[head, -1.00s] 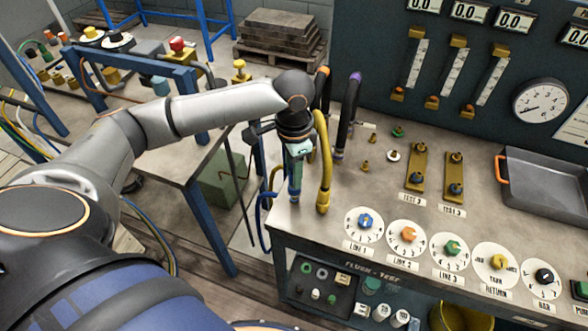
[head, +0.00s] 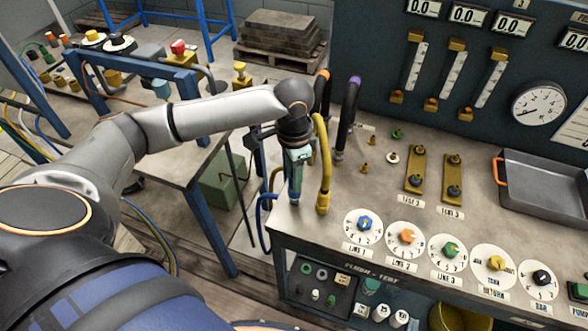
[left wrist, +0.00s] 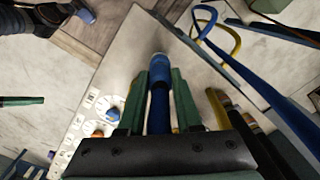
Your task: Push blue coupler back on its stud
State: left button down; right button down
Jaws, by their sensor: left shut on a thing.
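My left gripper (head: 297,172) is over the near-left corner of the grey bench, fingers pointing down. It is shut on the blue coupler (head: 295,192), which is roughly upright. In the left wrist view the blue coupler (left wrist: 158,108) lies between the two green fingers (left wrist: 158,100), with its rounded blue end beyond the tips. The blue hose (head: 262,222) loops off the bench's left edge. I cannot make out the stud under the coupler, or whether they touch.
A yellow hose coupler (head: 323,198) stands close to the right of my gripper. Black hoses with orange (head: 322,76) and purple (head: 355,82) bands stand behind. Small brass fittings (head: 364,168) and the dial knobs (head: 363,224) are further right. A grey tray (head: 545,185) lies at far right.

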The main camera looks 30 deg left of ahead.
pick_arm(q)
jog(key=shift+f, duration=1.25)
dwell(1.9)
jog(key=c, duration=0.5)
grip_release()
notch_tip(320, 180, up, 12)
jog(key=shift+r, duration=0.25)
jog(key=shift+f, duration=0.1)
dwell(0.3)
